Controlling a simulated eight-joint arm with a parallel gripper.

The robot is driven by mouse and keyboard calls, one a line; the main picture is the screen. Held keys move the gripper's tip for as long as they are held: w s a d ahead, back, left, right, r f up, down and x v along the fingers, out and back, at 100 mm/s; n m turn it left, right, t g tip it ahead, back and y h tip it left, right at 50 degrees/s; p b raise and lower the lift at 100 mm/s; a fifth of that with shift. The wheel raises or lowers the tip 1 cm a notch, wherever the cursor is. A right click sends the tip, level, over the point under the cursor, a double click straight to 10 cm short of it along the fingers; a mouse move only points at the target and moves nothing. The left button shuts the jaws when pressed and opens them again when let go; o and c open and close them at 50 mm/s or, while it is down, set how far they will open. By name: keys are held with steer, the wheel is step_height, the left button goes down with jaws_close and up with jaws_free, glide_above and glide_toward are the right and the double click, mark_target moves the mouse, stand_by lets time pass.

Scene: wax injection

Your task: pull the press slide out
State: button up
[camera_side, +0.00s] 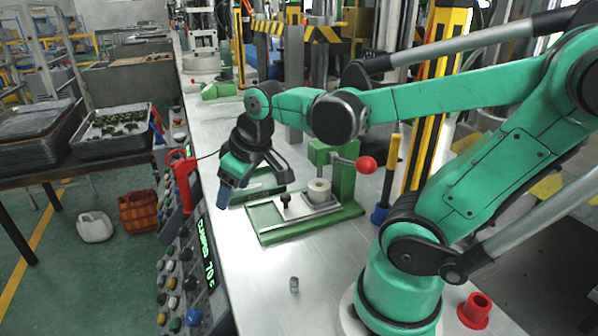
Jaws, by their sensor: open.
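The press (343,182) is green, with a flat green base and a lever ending in a red ball (366,164). Its slide (301,209) is a metal plate on the base, with an upright black knob (286,199) at its left end. A pale round cylinder (318,192) sits on the slide close to the press column. My gripper (254,185) is open, with its fingers spread wide, and I see nothing between them. It is above and to the left of the knob in the picture, apparently not touching it. Its exact height over the table is unclear.
A small grey cylinder (294,285) stands on the bare front of the metal table (255,290). A control panel (190,275) with buttons and a red-handled tool (184,180) are along the left edge.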

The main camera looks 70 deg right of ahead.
steer(key=d+f+g, duration=0.1)
steer(key=d+g, duration=0.2)
steer(key=d, duration=0.4)
steer(key=g, duration=0.2)
glide_above(286, 195)
step_height(286, 195, down, 3)
steer(key=shift+w+a+r+y, duration=0.1)
steer(key=shift+y, duration=0.3)
steer(key=shift+f, duration=2.95)
jaws_close()
